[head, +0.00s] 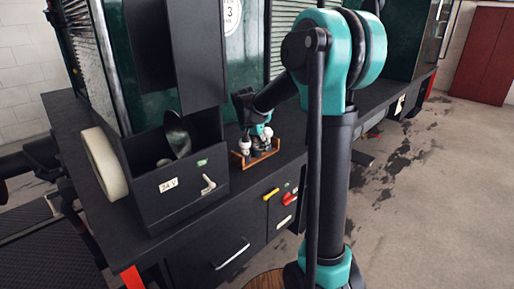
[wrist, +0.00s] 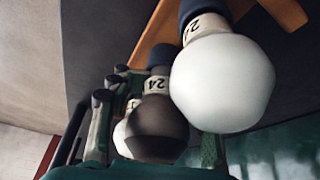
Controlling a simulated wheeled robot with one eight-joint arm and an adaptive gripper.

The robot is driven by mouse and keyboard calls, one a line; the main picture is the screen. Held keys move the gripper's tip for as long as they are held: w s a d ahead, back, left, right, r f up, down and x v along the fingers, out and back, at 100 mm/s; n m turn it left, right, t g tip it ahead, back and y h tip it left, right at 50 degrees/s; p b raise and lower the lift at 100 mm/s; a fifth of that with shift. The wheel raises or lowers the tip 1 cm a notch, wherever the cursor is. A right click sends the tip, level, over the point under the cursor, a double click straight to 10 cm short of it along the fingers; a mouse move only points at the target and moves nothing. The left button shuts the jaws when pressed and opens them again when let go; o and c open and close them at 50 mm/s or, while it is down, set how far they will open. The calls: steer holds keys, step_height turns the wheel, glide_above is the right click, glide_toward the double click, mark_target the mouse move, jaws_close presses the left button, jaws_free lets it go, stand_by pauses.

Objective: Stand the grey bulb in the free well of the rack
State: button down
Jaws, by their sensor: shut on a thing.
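The wooden rack (head: 240,159) stands on the dark ledge in the head view, with pale bulbs (head: 243,144) at it. Its wood also shows at the top of the wrist view (wrist: 152,28). A large white bulb (wrist: 222,82) with a dark blue cap stands there, right beside the grey bulb. My gripper (head: 262,131) is at the rack. In the wrist view it is shut on the grey bulb (wrist: 152,132), which has a pale collar marked 24 and a dark cap pointing toward the rack. Whether the cap is inside a well is hidden.
A black open box (head: 175,178) labelled 24 V stands left of the rack, with a metal scoop-like thing (head: 177,135) in it. A cream roll (head: 104,163) is at its left side. The green tram wall rises behind. Red and yellow handles (head: 271,195) are below the ledge.

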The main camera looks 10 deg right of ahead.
steer(key=shift+w+d+f, duration=0.3)
steer(key=shift+d+f, duration=0.05)
steer(key=shift+f, duration=0.1)
stand_by(0.4)
steer(key=shift+d+f, duration=0.1)
steer(key=shift+f, duration=0.45)
jaws_free()
steer(key=shift+w, duration=0.1)
stand_by(0.5)
steer(key=shift+r, duration=3)
